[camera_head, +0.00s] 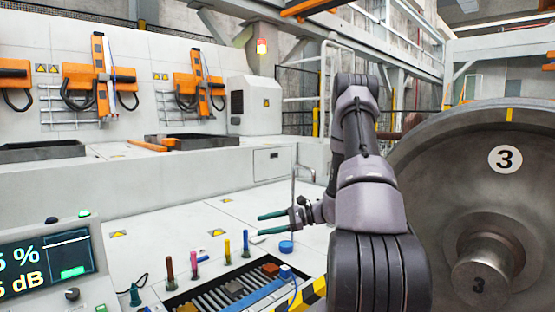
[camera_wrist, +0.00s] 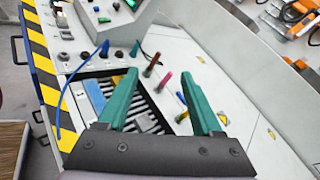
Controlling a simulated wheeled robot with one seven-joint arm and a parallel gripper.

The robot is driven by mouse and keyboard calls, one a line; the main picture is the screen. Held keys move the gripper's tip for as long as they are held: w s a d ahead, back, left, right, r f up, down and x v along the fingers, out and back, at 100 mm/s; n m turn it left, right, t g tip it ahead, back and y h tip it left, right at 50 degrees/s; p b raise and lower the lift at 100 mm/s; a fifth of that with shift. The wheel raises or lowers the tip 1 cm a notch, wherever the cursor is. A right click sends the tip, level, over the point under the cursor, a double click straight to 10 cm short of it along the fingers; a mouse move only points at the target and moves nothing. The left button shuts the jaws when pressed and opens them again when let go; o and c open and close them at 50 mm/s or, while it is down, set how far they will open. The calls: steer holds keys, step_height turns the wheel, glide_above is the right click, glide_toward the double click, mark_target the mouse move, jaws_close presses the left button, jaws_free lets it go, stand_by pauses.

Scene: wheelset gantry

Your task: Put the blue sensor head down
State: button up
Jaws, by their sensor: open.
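My gripper (camera_head: 259,225) has its two teal fingers apart, with nothing between them, above the white bench top. In the wrist view my gripper (camera_wrist: 158,76) also shows open and empty. A small blue round piece (camera_head: 286,246) rests on the white bench just below and right of the fingers in the head view. A blue block (camera_head: 285,272) lies at the right end of the slatted tray, and blue also shows at that tray in the wrist view (camera_wrist: 95,96). I cannot tell which blue piece is the sensor head.
The slatted tray (camera_head: 183,303) holds small blocks. Several coloured pegs, including a yellow one (camera_head: 245,244), stand behind it. A control panel (camera_head: 50,265) is at left, and a large metal wheel (camera_head: 430,190) stands close right of my arm. White bench behind the pegs is mostly clear.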

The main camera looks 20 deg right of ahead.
steer(key=s+a+r+n+g+h, duration=0.3)
steer(key=s+a+r+n, duration=0.2)
steer(key=s+r, duration=0.25)
steer(key=s+a+r+n+g+h, duration=0.2)
steer(key=s+a+r+n+h, duration=0.15)
steer(key=s+r, duration=0.4)
steer(key=s+d+r+n+t+h, duration=0.1)
steer(key=s+r+n+t+h, duration=0.4)
steer(key=s+r, duration=0.6)
steer(key=shift+s+r+n, duration=0.35)
steer(key=shift+r, duration=0.15)
